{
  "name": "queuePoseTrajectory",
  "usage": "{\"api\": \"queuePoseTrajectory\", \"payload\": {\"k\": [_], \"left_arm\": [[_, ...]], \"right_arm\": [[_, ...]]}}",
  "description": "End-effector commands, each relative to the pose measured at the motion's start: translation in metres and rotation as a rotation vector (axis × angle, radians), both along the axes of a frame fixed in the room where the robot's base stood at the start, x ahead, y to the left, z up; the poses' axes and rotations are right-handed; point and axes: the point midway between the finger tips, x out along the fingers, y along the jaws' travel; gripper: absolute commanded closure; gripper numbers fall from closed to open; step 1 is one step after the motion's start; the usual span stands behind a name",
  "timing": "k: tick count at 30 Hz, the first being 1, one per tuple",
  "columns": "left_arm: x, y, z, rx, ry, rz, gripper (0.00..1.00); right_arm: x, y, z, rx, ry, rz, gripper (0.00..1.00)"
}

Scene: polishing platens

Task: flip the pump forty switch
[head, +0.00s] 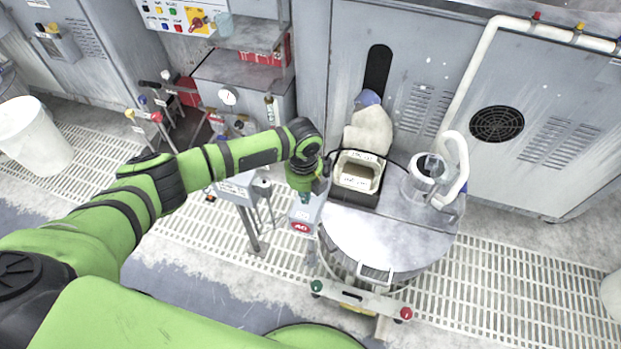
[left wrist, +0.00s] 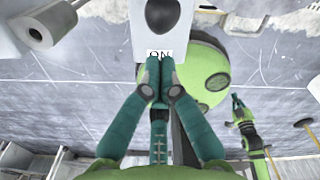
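The pump forty switch box (head: 301,228) is a pale box with a red "40" label, beside the round drum in the head view. In the left wrist view the pale box (left wrist: 144,25) fills the top middle, with a dark switch (left wrist: 162,14) above an "ON" label. My left gripper (head: 304,194) is over the box. Its fingertips (left wrist: 160,62) are together with nothing seen between them, just below the label and partly covering it. I cannot tell whether they touch the box. My right gripper (left wrist: 237,101) shows small in the left wrist view.
The drum (head: 385,245) stands right of the box, carrying a cream container (head: 358,172) and a clear vessel (head: 420,185). A small panel on a stand (head: 236,188) is to the left. A red and green button bar (head: 360,299) is in front. Floor grating lies around.

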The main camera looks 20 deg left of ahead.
Motion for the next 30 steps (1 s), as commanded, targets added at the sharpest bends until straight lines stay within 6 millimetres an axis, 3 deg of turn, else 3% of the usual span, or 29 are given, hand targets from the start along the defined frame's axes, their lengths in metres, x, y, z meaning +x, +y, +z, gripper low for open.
{"api": "queuePoseTrajectory", "payload": {"k": [1, 19, 30], "left_arm": [[0.000, 0.000, 0.009, 0.000, 0.000, 0.000, 1.00], [0.000, 0.000, 0.057, 0.000, 0.000, -0.001, 1.00], [0.000, 0.000, 0.059, 0.000, 0.000, -0.001, 1.00]], "right_arm": [[0.000, 0.000, 0.009, 0.000, 0.000, 0.000, 1.00], [0.000, 0.000, 0.056, 0.000, 0.000, 0.000, 1.00], [0.000, 0.000, 0.059, 0.000, 0.000, 0.000, 1.00]]}}
